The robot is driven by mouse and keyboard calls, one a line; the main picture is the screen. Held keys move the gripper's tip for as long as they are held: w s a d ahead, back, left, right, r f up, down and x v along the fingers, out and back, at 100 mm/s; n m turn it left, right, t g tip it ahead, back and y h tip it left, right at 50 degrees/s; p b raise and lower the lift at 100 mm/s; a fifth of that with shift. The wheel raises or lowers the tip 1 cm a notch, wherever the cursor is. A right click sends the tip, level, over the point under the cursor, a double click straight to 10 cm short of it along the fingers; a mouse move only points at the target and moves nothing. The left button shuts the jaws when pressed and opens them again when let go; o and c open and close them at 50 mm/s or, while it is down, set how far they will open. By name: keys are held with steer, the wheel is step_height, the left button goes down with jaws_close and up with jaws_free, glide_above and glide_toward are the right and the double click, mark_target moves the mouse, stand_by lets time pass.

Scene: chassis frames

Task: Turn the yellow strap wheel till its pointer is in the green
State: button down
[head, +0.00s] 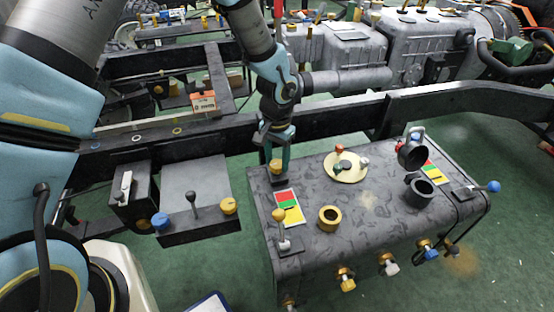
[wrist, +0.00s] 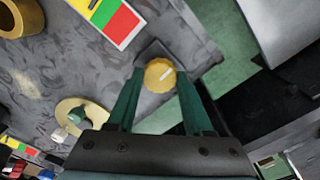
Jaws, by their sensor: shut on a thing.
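The yellow strap wheel (wrist: 160,76) is a small round knob on a dark base near the edge of the tank's grey top. A short pale pointer line lies slanted across its face. My gripper (wrist: 161,73) is shut on the wheel, one green finger on each side. In the head view my gripper (head: 277,158) comes down from above, and the wheel (head: 276,167) shows between its fingers. A plate with red, green and yellow bands (wrist: 108,18) lies beside the wheel; it also shows in the head view (head: 289,207). I cannot tell which band the pointer faces.
The mottled grey tank (head: 365,208) also carries a brass ring (head: 330,217), a cream disc with small knobs (head: 345,167), a black open neck (head: 420,192) and a small lever (head: 281,238). A dark frame rail (head: 330,126) runs behind. A box with another yellow knob (head: 228,206) stands left.

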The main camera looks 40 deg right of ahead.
mark_target(277, 163)
steer(key=shift+m, duration=0.3)
steer(key=m+p, duration=0.1)
steer(key=m, duration=0.4)
steer(key=shift+m, duration=0.4)
steer(key=shift+c, duration=1.5)
jaws_free()
step_height(277, 163, up, 11)
steer(key=shift+b, duration=0.35)
